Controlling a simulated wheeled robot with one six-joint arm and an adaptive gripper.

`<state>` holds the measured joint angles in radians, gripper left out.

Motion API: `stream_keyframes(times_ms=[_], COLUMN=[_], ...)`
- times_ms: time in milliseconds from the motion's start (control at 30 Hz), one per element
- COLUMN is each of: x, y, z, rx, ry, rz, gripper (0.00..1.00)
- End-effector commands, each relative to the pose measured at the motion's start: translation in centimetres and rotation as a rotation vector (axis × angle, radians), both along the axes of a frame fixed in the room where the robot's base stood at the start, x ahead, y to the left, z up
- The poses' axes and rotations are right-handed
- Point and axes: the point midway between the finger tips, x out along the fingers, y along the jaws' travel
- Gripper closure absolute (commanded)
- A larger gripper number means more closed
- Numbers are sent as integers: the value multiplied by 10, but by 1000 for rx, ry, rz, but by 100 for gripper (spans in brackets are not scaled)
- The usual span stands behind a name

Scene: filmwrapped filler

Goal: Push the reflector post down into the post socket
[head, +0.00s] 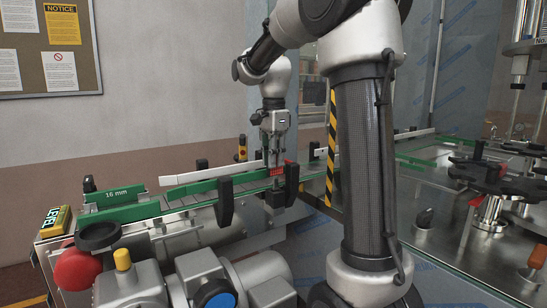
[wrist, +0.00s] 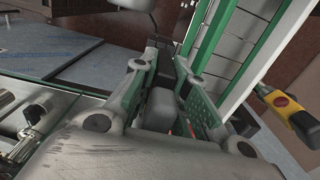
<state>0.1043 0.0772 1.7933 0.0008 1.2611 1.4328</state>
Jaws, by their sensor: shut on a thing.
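My gripper (head: 273,152) points down over the near rail of the conveyor in the head view. In the wrist view my gripper (wrist: 166,62) has its two fingers close together, with a dark, narrow thing between the tips. I take this to be the reflector post (wrist: 163,72), mostly hidden by the fingers. A small red piece (head: 277,171) shows just below the fingers in the head view, probably the post's reflector. A dark block (head: 275,197) sits below it at the rail's outer side, possibly the post socket. I cannot tell how deep the post sits.
The conveyor with green rails (head: 190,190) runs across, with black brackets (head: 226,202) near my gripper. A yellow box with a red button (wrist: 285,105) is right in the wrist view. Motors and a red knob (head: 76,269) stand in front. Glass panels and black star wheels (head: 485,172) are right.

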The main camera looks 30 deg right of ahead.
Motion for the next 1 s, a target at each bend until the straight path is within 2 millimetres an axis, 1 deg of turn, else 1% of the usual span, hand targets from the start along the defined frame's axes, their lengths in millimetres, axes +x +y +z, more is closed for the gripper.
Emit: stream_keyframes(times_ms=[467,500,567,600,900,1000], x=[0,0,0,0,0,0], y=[0,0,0,0,0,0], z=[-3,-4,-3,-3,-2,4], rx=[0,0,0,0,0,0], ry=[1,2,2,1,1,0], rz=[0,0,0,0,0,0], gripper=[100,77,66,59,59,59])
